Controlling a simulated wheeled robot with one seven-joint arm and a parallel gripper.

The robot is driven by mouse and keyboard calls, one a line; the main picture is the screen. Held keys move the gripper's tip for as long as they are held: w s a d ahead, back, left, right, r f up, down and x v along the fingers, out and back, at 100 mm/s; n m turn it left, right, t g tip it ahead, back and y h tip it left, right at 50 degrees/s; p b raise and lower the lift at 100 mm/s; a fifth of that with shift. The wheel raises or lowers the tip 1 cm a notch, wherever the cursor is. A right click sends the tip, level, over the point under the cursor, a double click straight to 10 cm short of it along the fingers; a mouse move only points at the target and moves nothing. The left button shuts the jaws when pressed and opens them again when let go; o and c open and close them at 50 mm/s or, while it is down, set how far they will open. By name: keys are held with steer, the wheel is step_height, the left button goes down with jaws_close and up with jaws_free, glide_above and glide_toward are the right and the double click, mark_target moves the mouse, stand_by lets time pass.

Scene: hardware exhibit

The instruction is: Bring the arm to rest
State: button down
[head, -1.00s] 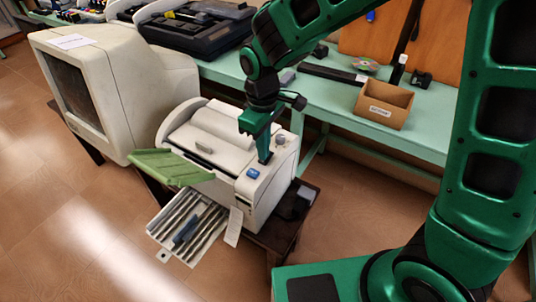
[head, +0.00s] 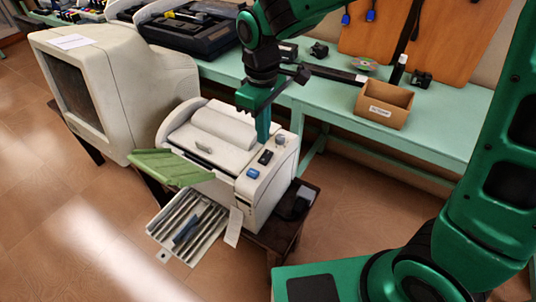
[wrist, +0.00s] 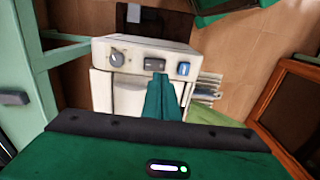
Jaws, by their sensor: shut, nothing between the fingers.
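My gripper (head: 263,138) is shut and empty. In the head view its green fingers point down just above the right end of the white printer (head: 212,132). A black rocker switch (head: 265,157), a blue button (head: 253,173) and a grey knob (head: 280,140) sit on that end. In the wrist view the closed fingers (wrist: 162,78) reach toward the black switch (wrist: 154,64), with the blue button (wrist: 183,69) to the right and the knob (wrist: 116,58) to the left. A small gap seems to lie between fingertips and switch.
A bulky beige monitor (head: 125,90) stands left of the printer. A green flap (head: 165,167) and a slotted tray (head: 187,229) stick out in front. Behind is a green bench (head: 335,100) with a cardboard box (head: 384,106). The floor at right is open.

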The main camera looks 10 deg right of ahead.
stand_by(0.4)
steer(key=s+d+r+m, duration=0.2)
steer(key=d+m, duration=0.2)
steer(key=d, duration=0.7)
steer(key=s+d+r+m, duration=0.2)
steer(key=d+m, duration=0.1)
steer(key=d, duration=0.8)
steer(key=s+d+m, duration=0.9)
steer(key=s+d, duration=0.5)
steer(key=s, duration=0.2)
steer(key=shift+s+m, duration=0.4)
steer(key=shift+f, duration=0.1)
